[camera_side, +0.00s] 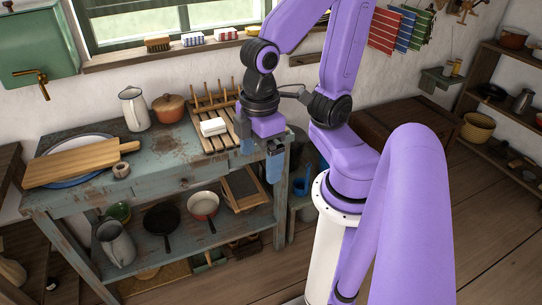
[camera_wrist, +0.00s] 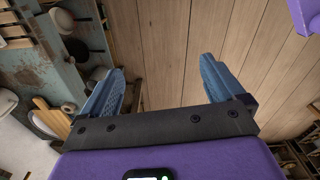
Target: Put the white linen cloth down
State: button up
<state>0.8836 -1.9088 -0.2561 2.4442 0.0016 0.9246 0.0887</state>
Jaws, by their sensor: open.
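A folded white cloth (camera_side: 213,127) lies on the slatted wooden rack (camera_side: 218,143) at the right end of the worktop in the side view. It looks like a small, thick, flat-topped stack. My gripper (camera_side: 262,160) hangs at the right edge of the worktop, to the right of the cloth and apart from it. In the wrist view my gripper (camera_wrist: 160,88) has its two blue fingers wide apart. Only floor boards show between them, and nothing is held. I cannot clearly make out the cloth in the wrist view.
The worktop (camera_side: 172,150) also bears a white jug (camera_side: 134,109), a lidded orange-brown pot (camera_side: 168,108) and a cutting board (camera_side: 75,164) on a plate. Pans stand on the lower shelf. Several folded cloths and a brush (camera_side: 157,43) line the windowsill. The floor at right is open.

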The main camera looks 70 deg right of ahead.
jog(key=shift+s+d+f+n, duration=0.15)
jog(key=shift+s+d+n, duration=0.05)
jog(key=shift+s+n, duration=0.3)
jog(key=shift+s+d+f+n, duration=0.2)
jog(key=shift+s+n, duration=0.2)
jog(key=shift+s, duration=0.15)
jog(key=shift+r, duration=0.1)
